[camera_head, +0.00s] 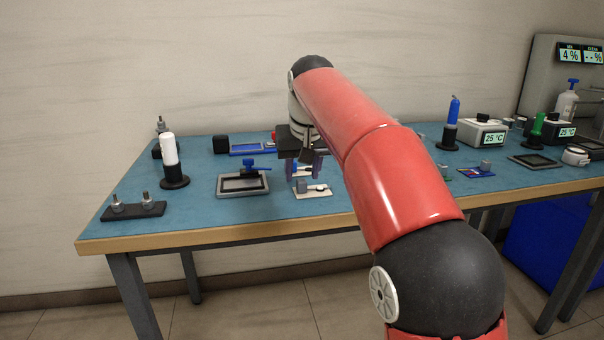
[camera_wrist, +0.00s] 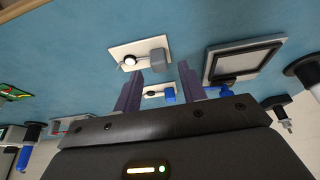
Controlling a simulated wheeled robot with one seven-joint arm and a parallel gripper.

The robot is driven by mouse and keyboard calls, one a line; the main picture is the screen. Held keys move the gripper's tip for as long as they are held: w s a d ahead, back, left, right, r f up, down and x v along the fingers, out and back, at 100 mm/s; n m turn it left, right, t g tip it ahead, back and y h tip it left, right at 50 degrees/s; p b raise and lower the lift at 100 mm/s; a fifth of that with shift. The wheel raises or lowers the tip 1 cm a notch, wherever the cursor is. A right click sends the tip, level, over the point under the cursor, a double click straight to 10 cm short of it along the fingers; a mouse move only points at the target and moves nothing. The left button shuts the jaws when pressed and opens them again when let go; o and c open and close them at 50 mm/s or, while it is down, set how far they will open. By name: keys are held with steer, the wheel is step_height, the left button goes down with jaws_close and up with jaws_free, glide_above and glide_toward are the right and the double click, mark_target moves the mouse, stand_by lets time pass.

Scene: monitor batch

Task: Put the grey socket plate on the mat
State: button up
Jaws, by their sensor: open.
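A pale plate with a grey block (camera_head: 312,192) lies near the table's front edge, below my gripper; it is the likely grey socket plate. It also shows in the wrist view (camera_wrist: 128,51), just beyond the fingertips. A similar pale plate with a blue block (camera_wrist: 158,92) shows between the fingers. My gripper (camera_head: 304,172) is open and empty above the table, with its fingers pointing down. A flat grey pad with a black border (camera_head: 243,184) lies to the left, and also in the wrist view (camera_wrist: 240,62); it may be the mat.
A blue-handled part (camera_head: 250,168) stands at the pad's back edge. A white bottle on a black base (camera_head: 171,160) and a black two-post block (camera_head: 134,210) stand left. A dark framed pad (camera_head: 535,161) and white boxes (camera_head: 482,133) are at right.

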steer(key=p+v, duration=0.2)
steer(key=v, duration=0.8)
steer(key=shift+p, duration=0.4)
steer(key=shift+s+d+r, duration=0.1)
steer(key=shift+s, duration=0.05)
steer(key=s+d+f+m, duration=0.1)
steer(key=s+d+f, duration=0.1)
steer(key=s+d, duration=0.55)
steer(key=s+d+f, duration=0.3)
steer(key=s+f, duration=0.4)
steer(key=s+d+f+m+t, duration=0.1)
steer(key=s+d+f, duration=0.3)
steer(key=s+f, duration=0.3)
steer(key=s+d+f+m+h, duration=0.1)
steer(key=s+d+f, duration=0.3)
steer(key=s+f, duration=0.2)
steer(key=shift+s+f, duration=0.4)
steer(key=shift+f, duration=0.1)
